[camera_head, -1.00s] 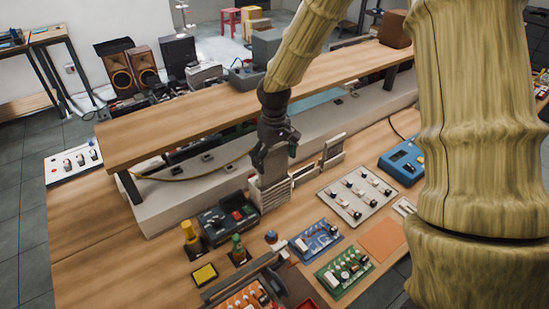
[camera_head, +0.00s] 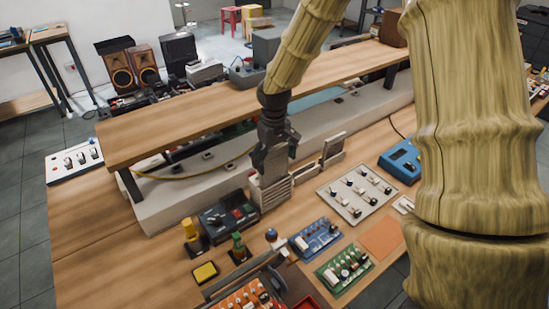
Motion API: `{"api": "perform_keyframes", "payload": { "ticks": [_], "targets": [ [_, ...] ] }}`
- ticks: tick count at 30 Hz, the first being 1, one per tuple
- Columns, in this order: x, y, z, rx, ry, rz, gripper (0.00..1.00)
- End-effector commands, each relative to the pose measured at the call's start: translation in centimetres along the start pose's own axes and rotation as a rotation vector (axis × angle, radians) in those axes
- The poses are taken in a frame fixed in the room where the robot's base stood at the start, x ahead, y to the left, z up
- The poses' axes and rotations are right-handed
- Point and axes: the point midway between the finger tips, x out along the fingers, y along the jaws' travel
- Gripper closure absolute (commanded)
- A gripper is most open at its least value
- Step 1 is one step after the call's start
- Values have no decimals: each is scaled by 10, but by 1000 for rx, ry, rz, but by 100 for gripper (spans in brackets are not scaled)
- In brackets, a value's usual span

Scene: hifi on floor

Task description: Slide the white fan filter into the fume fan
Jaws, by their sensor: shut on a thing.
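The fume fan (camera_head: 275,192) is a small off-white box with slatted sides, standing on the bench beside the black control box. My gripper (camera_head: 268,165) is directly above it, pointing down, with its fingers at the fan's top. My gripper is shut on a thin piece, which I take to be the white fan filter; the fingers and the fan hide most of it. I cannot tell how far the piece is inside the fan.
A pale upright panel (camera_head: 333,148) stands just right of the fan. A black control box (camera_head: 229,214) is close on its left. The raised wooden shelf (camera_head: 190,117) runs behind. A switch panel (camera_head: 356,191) and circuit boards lie in front and to the right.

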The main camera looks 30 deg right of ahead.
Motion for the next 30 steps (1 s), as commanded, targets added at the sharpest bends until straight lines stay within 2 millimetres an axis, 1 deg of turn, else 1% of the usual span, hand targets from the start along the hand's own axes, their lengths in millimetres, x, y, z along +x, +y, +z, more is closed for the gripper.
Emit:
{"api": "perform_keyframes", "payload": {
  "ticks": [30],
  "targets": [
    [31,0,0,-1,0,0,25]
  ]
}}
